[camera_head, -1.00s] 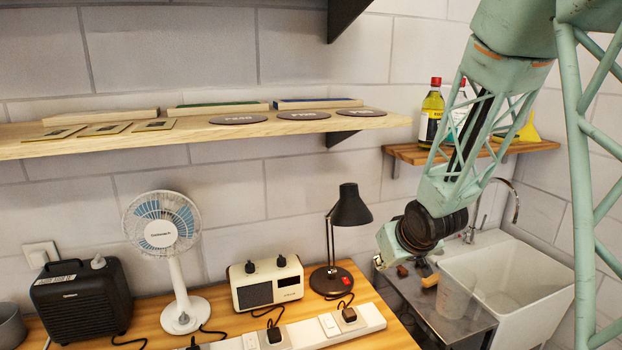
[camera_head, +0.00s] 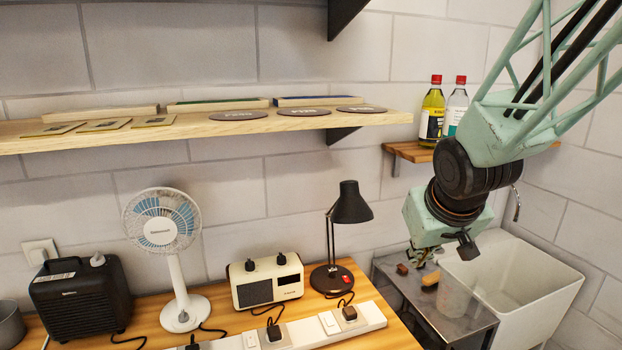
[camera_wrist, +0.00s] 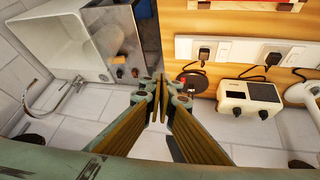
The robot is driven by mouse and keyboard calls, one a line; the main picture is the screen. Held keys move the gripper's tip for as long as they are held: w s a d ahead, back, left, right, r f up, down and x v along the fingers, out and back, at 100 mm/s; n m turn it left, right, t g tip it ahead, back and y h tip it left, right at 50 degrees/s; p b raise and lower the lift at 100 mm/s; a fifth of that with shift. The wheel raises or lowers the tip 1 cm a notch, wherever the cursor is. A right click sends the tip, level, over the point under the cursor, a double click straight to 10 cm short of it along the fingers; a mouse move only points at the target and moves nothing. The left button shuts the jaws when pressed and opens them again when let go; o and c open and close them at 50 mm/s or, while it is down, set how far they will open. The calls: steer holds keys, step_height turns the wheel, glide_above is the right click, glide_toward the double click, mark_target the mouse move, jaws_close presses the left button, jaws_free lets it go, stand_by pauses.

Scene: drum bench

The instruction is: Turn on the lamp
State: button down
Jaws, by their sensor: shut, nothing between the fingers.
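The black desk lamp (camera_head: 350,205) stands upright at the right end of the wooden bench in the head view. Its round black base (camera_head: 322,280) carries a red switch (camera_head: 345,279). I see no clear glow under the shade. My gripper (camera_head: 419,258) is to the right of the lamp, apart from it, pointing down above the grey metal table. In the wrist view my gripper (camera_wrist: 160,100) has its fingers together with nothing between them. The lamp base (camera_wrist: 196,83) shows just right of the fingertips there, with the rest of the lamp partly hidden by a finger.
A white power strip (camera_head: 372,319) with black plugs runs along the bench front. A cream radio (camera_head: 266,284), a fan (camera_head: 161,232) and a black box-shaped device (camera_head: 80,298) stand left of the lamp. A wooden shelf (camera_head: 210,130) hangs above. A white sink (camera_head: 535,280) is at right.

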steer(key=s+a+r+g, duration=0.1)
steer(key=s+r, duration=0.2)
steer(key=s, duration=1.4)
steer(key=s+a+r+m+g+b, duration=0.1)
steer(key=s+r, duration=0.3)
steer(key=s, duration=1.3)
steer(key=shift+s+a+r+m+g+y, duration=0.15)
steer(key=shift+s+a+m+g+y, duration=0.15)
steer(key=shift+s+a, duration=0.1)
steer(key=shift+w, duration=0.1)
